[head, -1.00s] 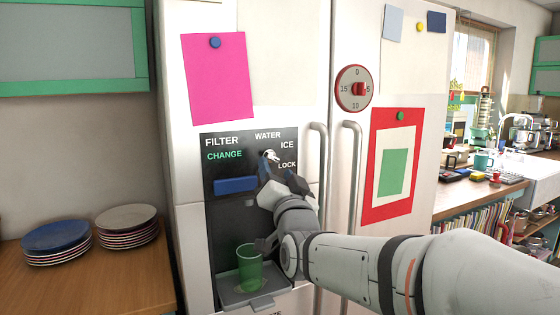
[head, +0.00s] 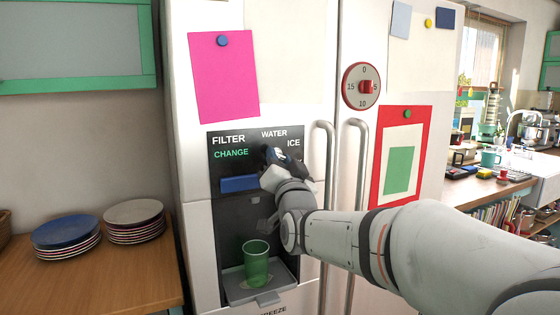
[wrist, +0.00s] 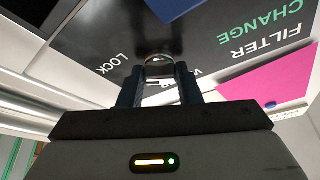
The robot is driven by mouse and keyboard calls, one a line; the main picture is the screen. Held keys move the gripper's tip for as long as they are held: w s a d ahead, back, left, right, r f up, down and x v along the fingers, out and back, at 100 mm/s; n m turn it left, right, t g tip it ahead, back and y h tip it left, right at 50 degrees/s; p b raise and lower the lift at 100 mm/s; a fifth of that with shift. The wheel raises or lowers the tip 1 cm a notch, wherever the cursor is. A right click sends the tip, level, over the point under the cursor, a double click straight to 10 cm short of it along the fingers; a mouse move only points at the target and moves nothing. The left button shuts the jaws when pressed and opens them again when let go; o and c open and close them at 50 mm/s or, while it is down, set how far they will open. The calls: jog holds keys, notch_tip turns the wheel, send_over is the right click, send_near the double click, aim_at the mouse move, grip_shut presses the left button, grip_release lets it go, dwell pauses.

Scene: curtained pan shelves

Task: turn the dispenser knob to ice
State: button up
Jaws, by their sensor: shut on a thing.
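The dispenser panel (head: 222,168) is black, set in a white fridge door, with the words FILTER, CHANGE, WATER and ICE showing. In the head view my gripper (head: 271,155) is at the knob, just below WATER and left of ICE, and hides most of it. In the wrist view the knob (wrist: 158,60) is a shiny rounded piece between the two dark fingers of my gripper (wrist: 158,76), which is shut on it. Which label the knob points to cannot be told. The word LOCK (wrist: 113,63) shows in the wrist view but is hidden in the head view.
A green cup (head: 256,262) stands on the dispenser tray (head: 236,292) below my arm. A blue bar (head: 239,184) is left of my gripper. Door handles (head: 327,150) and a round red timer (head: 361,86) are to the right. Plate stacks (head: 66,234) stand on the left counter.

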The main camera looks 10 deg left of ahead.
jog(key=c, duration=0.3)
jog(key=shift+f+y+b, duration=0.1)
jog(key=shift+y+b, duration=0.2)
jog(key=shift+b, duration=0.05)
jog(key=n+y+b, duration=0.1)
jog(key=n+b, duration=0.2)
jog(key=n+g+y+b, duration=0.1)
jog(key=n+y+b, duration=0.1)
jog(key=n+b, duration=0.1)
jog(key=n+g+y+b, duration=0.1)
jog(key=n+y+b, duration=0.1)
jog(key=n, duration=0.3)
jog(key=shift+w+d+b, duration=0.15)
jog(key=shift+d+b, duration=0.1)
jog(key=shift+b, duration=0.3)
jog(key=shift+n+g+y, duration=0.55)
jog(key=shift+n, duration=1)
jog(key=shift+n+g+y, duration=0.55)
jog(key=shift+n, duration=1)
